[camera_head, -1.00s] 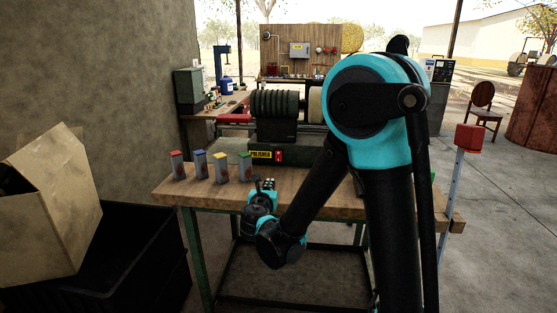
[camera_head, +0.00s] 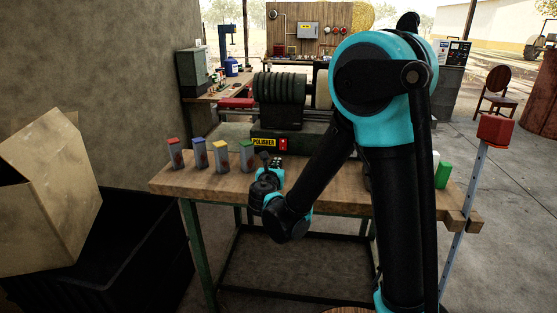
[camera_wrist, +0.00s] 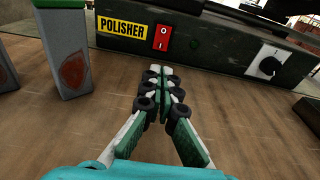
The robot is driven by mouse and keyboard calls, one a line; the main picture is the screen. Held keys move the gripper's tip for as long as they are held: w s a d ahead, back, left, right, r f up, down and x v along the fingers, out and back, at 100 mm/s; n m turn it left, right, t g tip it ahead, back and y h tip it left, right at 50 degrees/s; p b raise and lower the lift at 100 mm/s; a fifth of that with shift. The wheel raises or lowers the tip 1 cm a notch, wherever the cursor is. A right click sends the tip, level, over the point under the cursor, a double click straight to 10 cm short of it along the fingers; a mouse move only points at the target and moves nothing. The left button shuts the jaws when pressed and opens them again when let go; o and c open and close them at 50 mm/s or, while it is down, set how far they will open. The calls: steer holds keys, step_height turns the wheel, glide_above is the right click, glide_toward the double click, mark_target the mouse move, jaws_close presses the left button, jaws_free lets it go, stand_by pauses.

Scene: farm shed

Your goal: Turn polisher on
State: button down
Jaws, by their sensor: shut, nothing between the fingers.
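The polisher (camera_head: 290,104) stands at the back of the wooden workbench, with a dark ribbed drum on a green base. A yellow "POLISHER" label and a red switch (camera_head: 283,144) are on its front face. In the wrist view the red switch (camera_wrist: 163,37) shows I above O, right of the yellow label (camera_wrist: 124,30). A black knob (camera_wrist: 268,66) on a pale plate is further right. My gripper (camera_wrist: 164,72) is shut and empty, its tips just below the red switch and pointing at the base. In the head view my gripper (camera_head: 268,160) is over the bench's front area.
Several grey blocks with coloured tops, such as the green-topped one (camera_head: 246,156), stand on the bench left of my gripper. A green block (camera_head: 442,175) stands at the bench's right end. A cardboard box (camera_head: 45,190) leans over a black crate at left.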

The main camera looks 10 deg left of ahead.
mark_target(283, 149)
steer(key=w, duration=0.4)
steer(key=w+f, duration=0.1)
steer(key=w, duration=0.7)
steer(key=shift+w+d+f, duration=0.2)
steer(key=shift+w+f, duration=0.05)
steer(key=shift+f, duration=0.05)
